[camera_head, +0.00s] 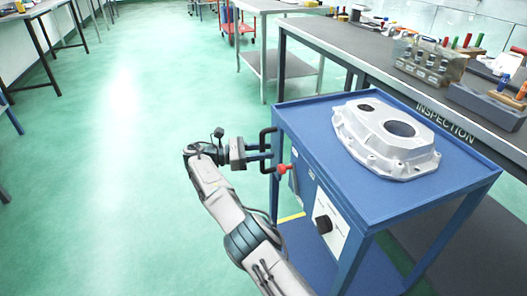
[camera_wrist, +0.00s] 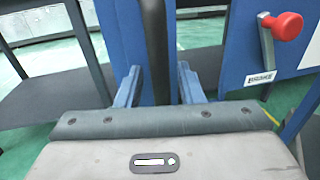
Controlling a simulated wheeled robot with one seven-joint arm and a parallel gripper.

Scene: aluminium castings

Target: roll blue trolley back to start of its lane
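The blue trolley (camera_head: 310,115) stands at the right in the head view, beside the inspection bench. A silver aluminium casting (camera_head: 388,140) lies on its top. A black upright handle (camera_head: 263,138) is on the trolley's left side; the same handle (camera_wrist: 153,40) shows in the wrist view. My gripper (camera_head: 270,152) is at this handle. In the wrist view its two fingers (camera_wrist: 158,80) stand apart, one on each side of the handle bar, with a visible gap at the right finger. A red-knobbed lever (camera_head: 282,169) is just right of the gripper, also in the wrist view (camera_wrist: 285,25).
The inspection bench (camera_head: 340,38), bearing fixtures and tools, runs along the trolley's far right side. Another workbench (camera_head: 262,70) and a red cart (camera_head: 238,27) stand further back. The green floor (camera_head: 125,150) to the left is wide and clear.

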